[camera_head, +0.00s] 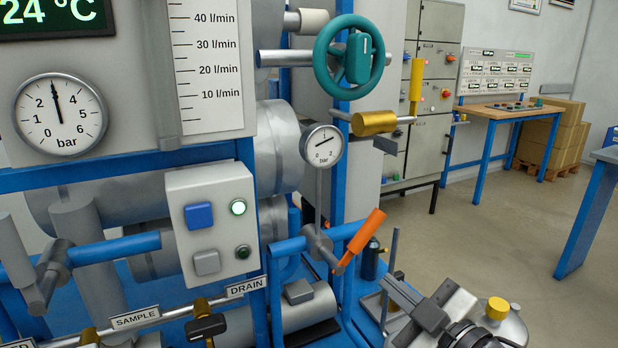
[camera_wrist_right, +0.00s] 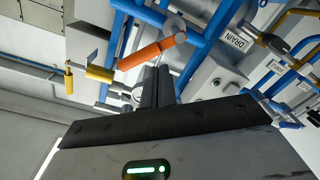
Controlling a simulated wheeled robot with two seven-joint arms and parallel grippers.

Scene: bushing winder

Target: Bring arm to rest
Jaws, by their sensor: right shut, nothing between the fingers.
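My right gripper (camera_head: 388,284) is at the lower right in the head view, its fingers pointing up and left. Its two dark fingers lie together with nothing between them, which the right wrist view (camera_wrist_right: 157,72) also shows. The orange lever handle (camera_head: 366,231) of a pipe valve is up and left of the fingertips in the head view. In the wrist view the orange handle (camera_wrist_right: 151,52) appears just beyond the fingertips; I cannot tell the exact gap. My left gripper is not in view.
The blue machine frame stands left of my right gripper, with a push-button box (camera_head: 215,226), a small gauge (camera_head: 321,147), a teal handwheel (camera_head: 349,57) and a yellow-handled valve (camera_head: 374,122). A dark bottle (camera_head: 371,259) stands near the fingers. Open floor (camera_head: 480,225) lies to the right.

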